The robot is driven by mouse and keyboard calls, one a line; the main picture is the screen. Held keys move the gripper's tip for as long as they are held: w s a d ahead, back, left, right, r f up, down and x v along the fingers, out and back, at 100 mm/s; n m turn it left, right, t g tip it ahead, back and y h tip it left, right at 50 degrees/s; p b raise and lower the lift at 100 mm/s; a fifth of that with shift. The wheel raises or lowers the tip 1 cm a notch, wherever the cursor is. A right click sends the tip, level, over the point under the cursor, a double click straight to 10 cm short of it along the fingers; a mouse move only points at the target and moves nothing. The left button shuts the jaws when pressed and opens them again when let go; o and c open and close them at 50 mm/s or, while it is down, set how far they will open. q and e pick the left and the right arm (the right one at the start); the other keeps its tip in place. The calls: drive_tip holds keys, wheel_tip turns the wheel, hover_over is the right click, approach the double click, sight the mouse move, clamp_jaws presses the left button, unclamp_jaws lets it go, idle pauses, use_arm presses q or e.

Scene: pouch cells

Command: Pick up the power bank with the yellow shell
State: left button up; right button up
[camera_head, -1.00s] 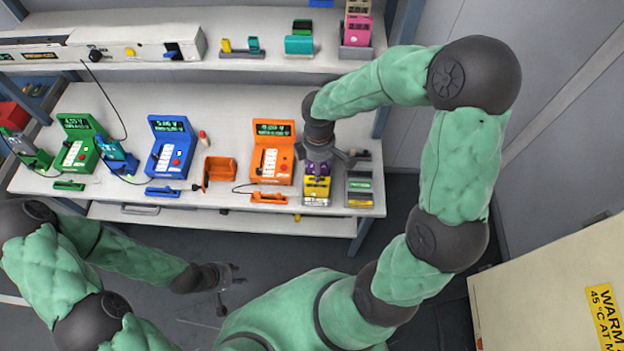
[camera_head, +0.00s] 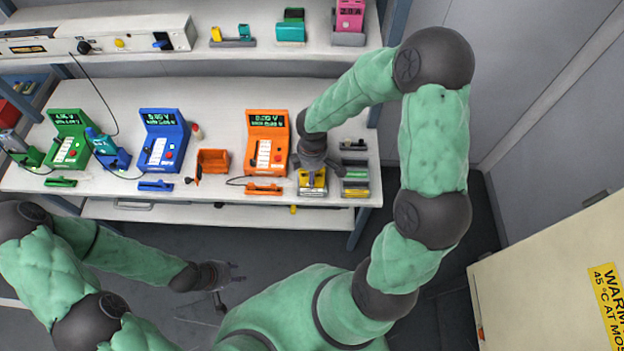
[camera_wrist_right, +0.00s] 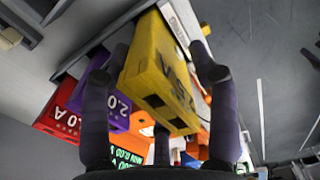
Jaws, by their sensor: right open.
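The yellow-shelled power bank (camera_head: 312,185) stands at the front right of the bench, under my right gripper (camera_head: 312,172). In the right wrist view the yellow power bank (camera_wrist_right: 163,65) shows dark lettering on its side. My right gripper (camera_wrist_right: 158,75) is open, with fingers on either side of the yellow shell. I cannot tell whether they touch it. Its upper part is partly hidden by the gripper in the head view. My left gripper (camera_head: 234,274) is open and empty, low in front of the bench, far from the power bank.
An orange tester (camera_head: 267,140) stands just left of my right gripper. A rack with green and yellow-grey items (camera_head: 355,180) is close on its right. Purple (camera_wrist_right: 108,108) and red (camera_wrist_right: 58,118) blocks show beside the yellow one in the wrist view. Blue (camera_head: 163,140) and green (camera_head: 68,140) testers stand further left.

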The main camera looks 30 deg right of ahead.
drive_tip(key=shift+c, duration=0.3)
clamp_jaws()
drive_tip(key=shift+r, duration=0.1)
